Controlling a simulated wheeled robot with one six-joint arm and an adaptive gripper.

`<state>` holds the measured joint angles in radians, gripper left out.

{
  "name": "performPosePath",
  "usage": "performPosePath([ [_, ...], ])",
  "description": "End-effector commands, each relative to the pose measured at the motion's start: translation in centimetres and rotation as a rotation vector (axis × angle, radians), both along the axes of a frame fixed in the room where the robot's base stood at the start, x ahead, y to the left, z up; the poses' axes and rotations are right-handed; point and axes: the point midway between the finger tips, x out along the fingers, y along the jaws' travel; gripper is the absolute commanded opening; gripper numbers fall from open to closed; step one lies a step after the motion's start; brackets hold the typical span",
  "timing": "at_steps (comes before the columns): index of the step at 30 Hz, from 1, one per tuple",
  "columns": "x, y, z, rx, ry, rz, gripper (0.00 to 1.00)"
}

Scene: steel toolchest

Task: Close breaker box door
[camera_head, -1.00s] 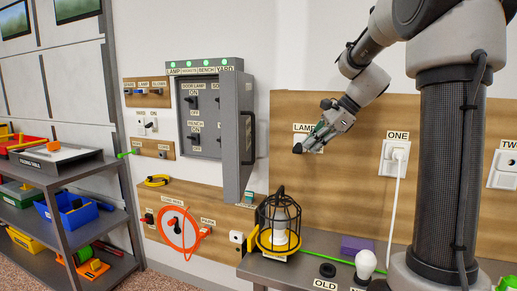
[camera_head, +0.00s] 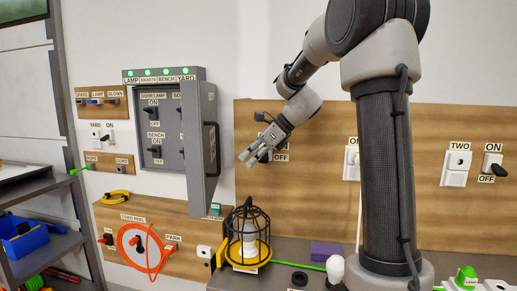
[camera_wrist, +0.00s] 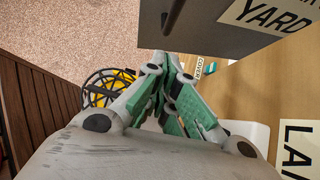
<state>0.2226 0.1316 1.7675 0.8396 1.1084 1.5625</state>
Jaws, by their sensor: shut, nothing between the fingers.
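The grey breaker box (camera_head: 165,140) hangs on the wall at left with its switches showing. Its grey door (camera_head: 198,140) stands open, swung out from the box's right side. A dark bar handle (camera_head: 213,145) is on the door's outer face. My gripper (camera_head: 246,160) is to the right of the door, apart from it, with its fingers shut and empty. In the wrist view the door (camera_wrist: 235,25) is at the top, with part of its dark handle (camera_wrist: 174,14) showing just beyond my fingertips (camera_wrist: 160,62).
A caged lamp (camera_head: 248,240) stands on the bench below my gripper. A wooden panel (camera_head: 310,200) with outlets and switches is behind it. An orange cord reel (camera_head: 145,240) hangs below the box. A shelf with bins (camera_head: 25,238) is at far left.

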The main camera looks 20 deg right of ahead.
Motion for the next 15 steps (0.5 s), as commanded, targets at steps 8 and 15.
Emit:
performPosePath([
  [8,2.2,3.6,-1.7,-0.001,-0.002,0.004,0.00],
  [15,2.9,4.8,-1.7,-0.001,0.000,0.001,0.00],
])
